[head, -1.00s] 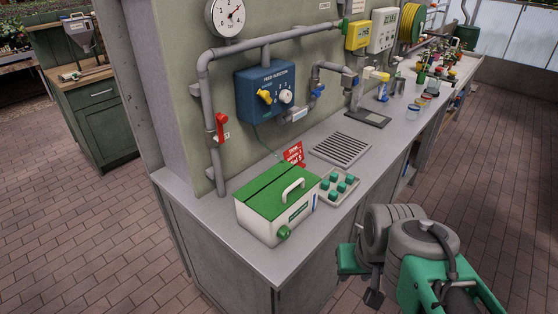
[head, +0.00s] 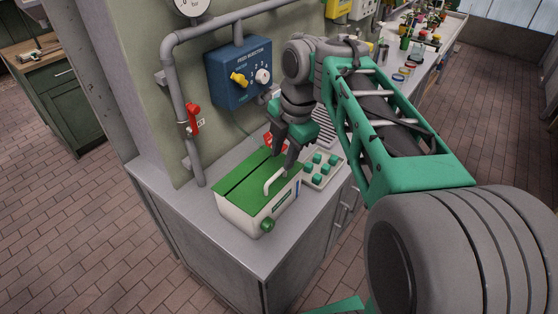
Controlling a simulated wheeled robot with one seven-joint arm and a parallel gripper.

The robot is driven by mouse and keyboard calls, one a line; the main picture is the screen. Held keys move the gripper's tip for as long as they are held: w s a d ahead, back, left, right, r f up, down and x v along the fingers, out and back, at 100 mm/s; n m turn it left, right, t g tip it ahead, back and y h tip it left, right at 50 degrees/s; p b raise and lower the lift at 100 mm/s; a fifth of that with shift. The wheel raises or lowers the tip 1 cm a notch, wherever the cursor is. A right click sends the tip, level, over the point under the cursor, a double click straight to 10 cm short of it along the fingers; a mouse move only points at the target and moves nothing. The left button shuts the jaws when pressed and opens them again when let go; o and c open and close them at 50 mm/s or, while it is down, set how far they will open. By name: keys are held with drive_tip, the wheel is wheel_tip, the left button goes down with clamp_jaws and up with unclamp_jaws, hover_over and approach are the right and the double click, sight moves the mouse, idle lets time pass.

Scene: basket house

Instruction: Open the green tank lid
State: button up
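The tank is a white box (head: 240,218) with a green lid (head: 243,186), near the front corner of the grey counter. The lid lies shut, with a dark seam across it and a white arched handle (head: 268,188) on its right part. A green round knob (head: 267,225) sits low on the tank's front. My gripper (head: 281,167) points down over the lid's back right part, close to the handle's far end. Its fingers look spread apart with nothing between them. I cannot tell whether a finger touches the handle or lid.
A tray of green-topped pieces (head: 323,170) stands just right of the tank. Behind are a blue feed injector box (head: 238,72), grey pipes and a red valve lever (head: 192,118) on the wall. My arm hides part of the counter. The counter's front corner (head: 245,258) is bare.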

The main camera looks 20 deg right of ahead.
sight(279, 173)
drive_tip(key=f+n, duration=0.1)
drive_tip(key=f, duration=0.1)
drive_tip(key=w+f+n, duration=0.1)
drive_tip(key=f, duration=0.1)
drive_tip(key=w+f, duration=0.1)
drive_tip(key=f, duration=0.1)
drive_tip(key=shift+w+a+f+n, duration=0.1)
drive_tip(key=shift+f+n, duration=0.2)
drive_tip(key=shift+n, duration=0.1)
clamp_jaws()
idle(1.2)
